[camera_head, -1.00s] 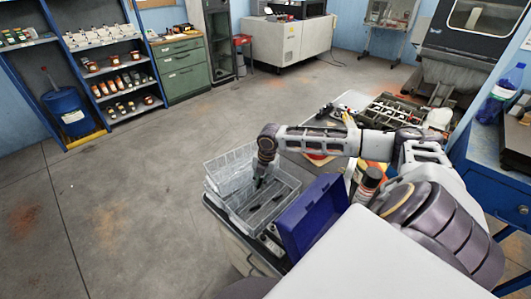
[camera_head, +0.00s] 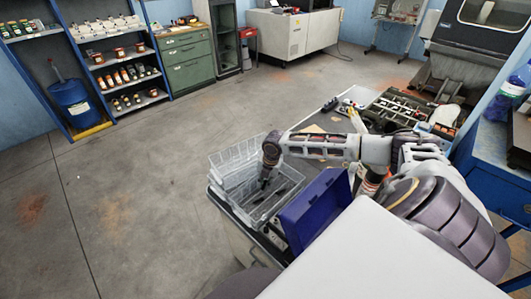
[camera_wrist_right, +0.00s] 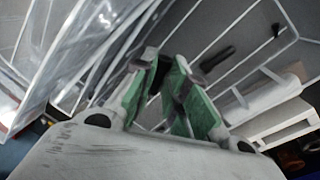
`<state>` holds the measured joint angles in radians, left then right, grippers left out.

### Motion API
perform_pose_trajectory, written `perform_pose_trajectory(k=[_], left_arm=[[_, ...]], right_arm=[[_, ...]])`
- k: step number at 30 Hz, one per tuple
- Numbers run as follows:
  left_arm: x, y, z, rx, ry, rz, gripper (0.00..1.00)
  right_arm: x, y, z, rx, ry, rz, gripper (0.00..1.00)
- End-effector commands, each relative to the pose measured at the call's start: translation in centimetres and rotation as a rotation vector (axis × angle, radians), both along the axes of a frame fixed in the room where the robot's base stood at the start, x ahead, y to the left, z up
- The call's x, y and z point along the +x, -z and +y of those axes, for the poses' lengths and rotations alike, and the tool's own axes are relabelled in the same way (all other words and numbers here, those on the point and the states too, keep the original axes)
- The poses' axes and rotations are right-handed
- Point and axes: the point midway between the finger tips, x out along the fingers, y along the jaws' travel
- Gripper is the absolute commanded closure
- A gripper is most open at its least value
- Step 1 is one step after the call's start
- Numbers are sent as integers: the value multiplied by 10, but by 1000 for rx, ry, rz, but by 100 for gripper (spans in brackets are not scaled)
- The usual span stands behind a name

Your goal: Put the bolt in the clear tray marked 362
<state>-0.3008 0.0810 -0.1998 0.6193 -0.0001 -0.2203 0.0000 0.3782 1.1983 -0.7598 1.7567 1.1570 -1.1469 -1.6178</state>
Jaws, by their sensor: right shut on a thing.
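My right gripper (camera_head: 265,184) points down into the clear wire-like tray (camera_head: 262,221) at the bench corner. In the right wrist view, its green-backed fingers (camera_wrist_right: 170,72) are close together on a small dark thing. The thing is mostly hidden, so I cannot tell if it is the bolt. A dark rod-like piece (camera_wrist_right: 217,58) lies in a compartment beyond the fingers. A second clear tray (camera_head: 235,155) adjoins it on the far left side. No 362 mark is readable. My left gripper is not in view.
An open blue-purple box or lid (camera_head: 315,208) stands close to the right of the tray. A divided box of parts (camera_head: 400,108) sits on the back of the bench. The floor to the left is clear.

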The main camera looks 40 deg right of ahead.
Motion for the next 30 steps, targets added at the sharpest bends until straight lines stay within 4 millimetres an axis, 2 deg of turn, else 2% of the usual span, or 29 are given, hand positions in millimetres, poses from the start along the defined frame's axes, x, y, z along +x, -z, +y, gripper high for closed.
perform_pose_trajectory(k=[3,14,24,30], left_arm=[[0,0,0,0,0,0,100],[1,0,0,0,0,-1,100],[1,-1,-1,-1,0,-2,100],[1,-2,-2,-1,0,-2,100]], right_arm=[[0,7,0,1,1,1,100],[0,9,0,0,0,1,100],[0,39,1,1,0,2,100],[0,45,0,0,0,1,100]])
